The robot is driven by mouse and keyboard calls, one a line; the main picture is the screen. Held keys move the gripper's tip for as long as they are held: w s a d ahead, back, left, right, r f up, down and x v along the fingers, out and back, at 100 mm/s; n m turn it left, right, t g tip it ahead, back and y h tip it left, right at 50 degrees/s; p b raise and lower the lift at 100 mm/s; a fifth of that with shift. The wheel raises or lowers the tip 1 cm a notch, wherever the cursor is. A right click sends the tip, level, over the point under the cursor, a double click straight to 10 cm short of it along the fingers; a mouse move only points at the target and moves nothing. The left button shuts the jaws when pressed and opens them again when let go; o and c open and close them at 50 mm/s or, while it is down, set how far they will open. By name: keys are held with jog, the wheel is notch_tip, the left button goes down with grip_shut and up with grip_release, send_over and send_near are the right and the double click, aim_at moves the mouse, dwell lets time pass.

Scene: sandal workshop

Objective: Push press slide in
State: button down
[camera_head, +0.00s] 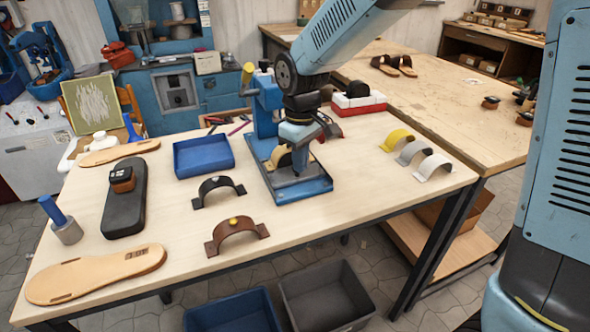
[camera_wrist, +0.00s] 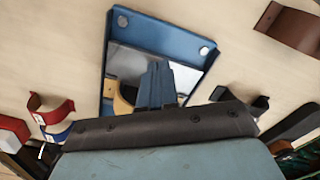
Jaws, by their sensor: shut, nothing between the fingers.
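The blue press (camera_head: 266,110) stands on the table with a yellow-topped lever (camera_head: 248,72). Its blue base (camera_head: 310,190) sticks out toward the front and carries a shiny grey plate, likely the slide (camera_head: 285,179). In the wrist view the base (camera_wrist: 150,28) and the mirror-like plate (camera_wrist: 125,62) show beyond my fingers. A tan curved piece (camera_head: 280,160) sits at the plate, and it also shows in the wrist view (camera_wrist: 122,102). My gripper (camera_head: 301,170) points down over the plate, shut and empty; its fingers (camera_wrist: 160,72) overlap the plate. My arm hides part of the press, and contact is unclear.
A dark strap (camera_head: 219,187) and a brown strap (camera_head: 236,233) lie left of the base. A blue tray (camera_head: 204,154) is behind them. Yellow, grey and white straps (camera_head: 411,150) stand at right. The tabletop (camera_head: 350,190) right of the base is clear.

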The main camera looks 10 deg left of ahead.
jog(key=shift+w+a, duration=0.85)
jog(key=shift+w, duration=0.55)
jog(key=shift+w+a, duration=0.85)
jog(key=shift+w, duration=0.5)
jog(key=shift+w+a, duration=0.85)
jog(key=shift+w, duration=0.55)
jog(key=shift+s+d+r, duration=0.1)
jog(key=shift+s+r, duration=0.05)
jog(key=shift+r, duration=1.6)
jog(key=shift+s+d+r, duration=0.1)
jog(key=shift+s+r, duration=0.05)
jog(key=shift+r, duration=1.6)
jog(key=shift+d+r, duration=0.1)
jog(key=shift+d, duration=0.05)
jog(key=s+d+r+m+t, duration=0.1)
jog(key=s+d+r+m, duration=0.15)
jog(key=d, duration=0.45)
jog(key=s+d+r+m+t, duration=0.1)
jog(key=s+d+r, duration=0.1)
jog(key=d+r, duration=0.35)
jog(key=s+d+r+m+t, duration=0.1)
jog(key=s+d+m, duration=0.1)
jog(key=d, duration=0.7)
jog(key=s+d+m+t, duration=0.2)
jog(key=s+d+m, duration=0.5)
jog(key=s+d, duration=0.8)
jog(key=shift+d+f+t, duration=0.15)
jog(key=shift+f+t, duration=0.15)
jog(key=shift+f, duration=0.05)
